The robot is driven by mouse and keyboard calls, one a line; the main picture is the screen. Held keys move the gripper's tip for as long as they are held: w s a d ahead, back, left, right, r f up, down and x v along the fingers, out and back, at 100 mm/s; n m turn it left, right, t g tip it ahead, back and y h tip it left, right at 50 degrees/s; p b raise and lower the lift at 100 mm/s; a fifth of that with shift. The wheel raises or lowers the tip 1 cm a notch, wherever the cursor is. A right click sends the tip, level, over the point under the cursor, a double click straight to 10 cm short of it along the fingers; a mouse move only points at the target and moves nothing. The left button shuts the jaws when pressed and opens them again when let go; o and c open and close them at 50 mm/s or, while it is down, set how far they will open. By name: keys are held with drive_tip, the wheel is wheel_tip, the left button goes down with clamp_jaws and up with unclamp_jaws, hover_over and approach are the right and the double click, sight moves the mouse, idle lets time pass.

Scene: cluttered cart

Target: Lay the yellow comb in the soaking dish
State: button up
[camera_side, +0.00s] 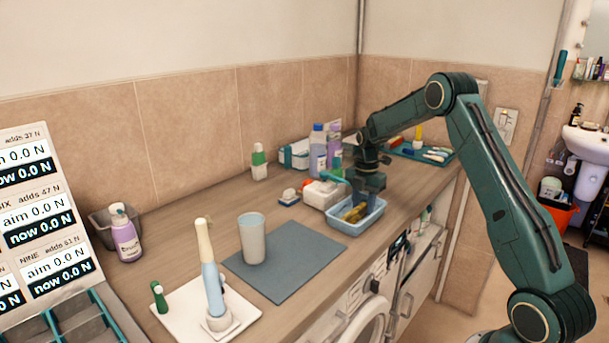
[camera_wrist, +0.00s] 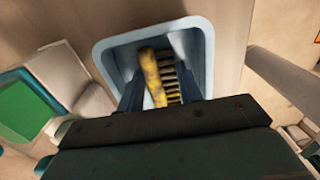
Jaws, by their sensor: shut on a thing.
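The yellow comb (camera_wrist: 152,75) is between the fingers of my gripper (camera_wrist: 160,90) in the wrist view, with its dark-gapped teeth to the right. My gripper is shut on it. The soaking dish (camera_side: 343,228) is a light blue rectangular tub near the counter's front edge. In the side view my gripper (camera_side: 356,205) points down into the dish, and the comb (camera_side: 354,213) shows at its tips, within the rim. The dish rim (camera_wrist: 98,55) surrounds the comb in the wrist view. I cannot tell whether the comb touches the dish floor.
A white box (camera_side: 322,194) and bottles (camera_side: 318,150) stand close behind the dish. A teal tray (camera_side: 408,151) with small items lies farther back. A grey mat (camera_side: 285,262) with a cup (camera_side: 252,238) lies left of the dish, and a toothbrush (camera_side: 211,270) stands nearer the camera.

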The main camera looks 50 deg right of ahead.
sight(362, 207)
drive_tip(key=shift+f, duration=0.15)
drive_tip(key=o, duration=1)
drive_tip(key=shift+o, duration=0.2)
wheel_tip(362, 207, up, 12)
drive_tip(key=shift+r, duration=0.2)
drive_tip(key=shift+a+r, duration=0.1)
